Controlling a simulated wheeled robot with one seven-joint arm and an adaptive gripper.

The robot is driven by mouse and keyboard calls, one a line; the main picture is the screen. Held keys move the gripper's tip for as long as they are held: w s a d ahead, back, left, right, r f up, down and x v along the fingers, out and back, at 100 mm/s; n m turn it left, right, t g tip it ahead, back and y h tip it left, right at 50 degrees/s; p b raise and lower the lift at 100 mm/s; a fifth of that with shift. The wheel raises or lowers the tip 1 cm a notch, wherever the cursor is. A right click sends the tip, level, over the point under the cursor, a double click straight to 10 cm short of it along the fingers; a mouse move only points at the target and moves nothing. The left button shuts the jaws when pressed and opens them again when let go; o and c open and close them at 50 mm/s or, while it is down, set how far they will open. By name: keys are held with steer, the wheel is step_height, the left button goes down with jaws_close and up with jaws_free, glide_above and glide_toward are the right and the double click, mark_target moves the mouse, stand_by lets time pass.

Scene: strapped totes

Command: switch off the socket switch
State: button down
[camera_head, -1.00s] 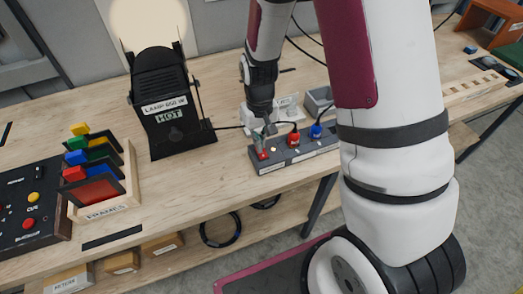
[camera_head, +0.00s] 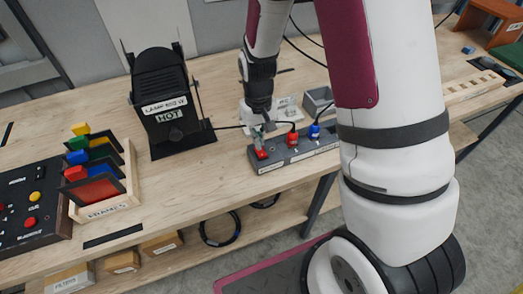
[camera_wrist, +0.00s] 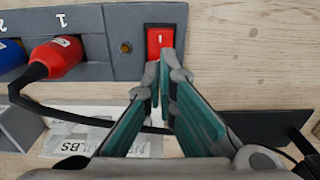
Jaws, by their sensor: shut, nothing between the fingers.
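The red rocker switch (camera_head: 261,154) is at the left end of the dark grey socket strip (camera_head: 291,163). In the wrist view the switch (camera_wrist: 160,39) shows a white mark on its face. My gripper (camera_head: 260,140) is just above the switch, pointing down. In the wrist view my gripper (camera_wrist: 163,80) is shut and empty, its fingertips at the switch's lower edge. I cannot tell whether they touch it. The black lamp (camera_head: 167,95), labelled HOT, stands left of the strip. The wall behind it shows no glow.
A red plug (camera_head: 293,138) and a blue plug (camera_head: 315,130) with cables sit in the strip beside the switch. A rack of coloured frames (camera_head: 104,206) and a black button panel (camera_head: 28,230) stand at left. Bare tabletop lies in front of the lamp.

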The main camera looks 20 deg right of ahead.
steer(key=shift+r+p, duration=0.85)
steer(key=shift+r, duration=1.7)
steer(key=s+r+t+b, duration=0.1)
steer(key=s+r, duration=0.2)
steer(key=r, duration=0.6)
steer(key=s+r+t, duration=0.2)
steer(key=s+r, duration=0.1)
steer(key=r, duration=0.5)
steer(key=s+r+t+b, duration=0.1)
steer(key=s+r+t, duration=0.1)
steer(key=s+r, duration=0.5)
steer(key=s, duration=0.5)
steer(key=shift+r+t, duration=0.3)
steer(key=shift+r, duration=0.1)
